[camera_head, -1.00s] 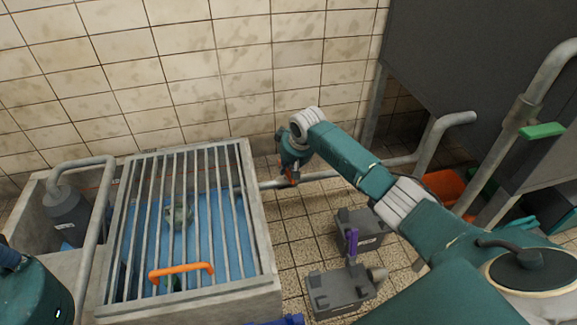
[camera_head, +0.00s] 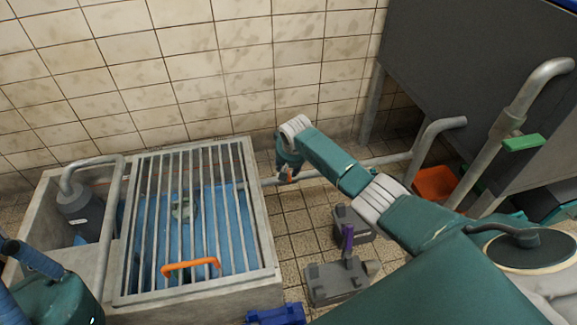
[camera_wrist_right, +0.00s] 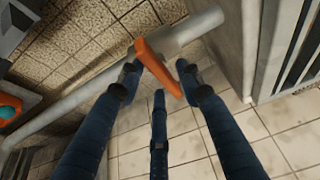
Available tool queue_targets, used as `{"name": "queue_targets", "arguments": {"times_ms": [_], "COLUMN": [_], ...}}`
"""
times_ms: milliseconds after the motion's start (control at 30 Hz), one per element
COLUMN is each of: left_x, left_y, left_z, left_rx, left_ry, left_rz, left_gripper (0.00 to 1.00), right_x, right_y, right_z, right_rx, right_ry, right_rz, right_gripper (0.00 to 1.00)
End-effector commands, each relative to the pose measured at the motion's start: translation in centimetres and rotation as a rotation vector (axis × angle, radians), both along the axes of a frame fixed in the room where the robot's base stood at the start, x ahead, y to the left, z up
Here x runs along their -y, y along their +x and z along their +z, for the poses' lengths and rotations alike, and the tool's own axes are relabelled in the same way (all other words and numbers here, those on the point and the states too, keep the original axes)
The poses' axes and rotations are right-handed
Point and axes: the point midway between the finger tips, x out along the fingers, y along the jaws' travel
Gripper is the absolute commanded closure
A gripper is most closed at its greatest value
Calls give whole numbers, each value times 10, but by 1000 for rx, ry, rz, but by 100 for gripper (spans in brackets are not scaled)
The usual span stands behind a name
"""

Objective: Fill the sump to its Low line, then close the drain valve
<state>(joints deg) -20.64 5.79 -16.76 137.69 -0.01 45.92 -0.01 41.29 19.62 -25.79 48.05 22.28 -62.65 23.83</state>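The sump (camera_head: 268,262) is a concrete basin at the left with a metal grating (camera_head: 190,160) over it. Blue water (camera_head: 237,225) shows through the bars; I cannot make out a Low line. An orange-handled valve (camera_head: 293,172) sits on the grey pipe right of the sump. My right gripper (camera_head: 284,176) is at this valve. In the right wrist view, my right gripper (camera_wrist_right: 160,82) has its fingers spread around the orange lever (camera_wrist_right: 160,68); contact is unclear. My left gripper (camera_head: 32,258) is only partly visible at the lower left, its fingertips unclear.
A green-handled valve (camera_head: 521,142) is on the right pipe, beside a large dark tank (camera_head: 485,75). Grey machines (camera_head: 337,283), one with a purple lever (camera_head: 347,240), and an orange bin (camera_head: 433,182) stand on the floor.

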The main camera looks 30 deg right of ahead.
Motion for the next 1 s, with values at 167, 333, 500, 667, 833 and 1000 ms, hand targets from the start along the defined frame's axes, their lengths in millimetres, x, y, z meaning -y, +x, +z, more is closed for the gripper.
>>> {"name": "queue_targets", "arguments": {"times_ms": [167, 333, 500, 667, 833, 1000], "left_x": [0, 0, 0, 0, 0, 0], "left_y": [0, 0, 0, 0, 0, 0], "left_z": [0, 1, 1, 0, 0, 0], "left_rx": [1, 1, 1, 1, 1, 1], "left_ry": [0, -1, -1, 0, 0, 0], "left_rz": [0, -1, -1, 0, 0, 0], "left_gripper": [100, 100, 100, 100, 100, 100], "right_x": [0, 0, -2, -6, -9, -12], "right_y": [0, -2, -9, -20, -32, -41], "right_z": [0, 5, 24, 52, 83, 103], "right_rx": [0, 0, 3, 3, 3, 0], "right_ry": [-1, -1, -1, -1, -1, 0], "right_rz": [2, 2, 4, 3, 3, 1], "right_gripper": [65, 65, 65, 65, 65, 65]}}
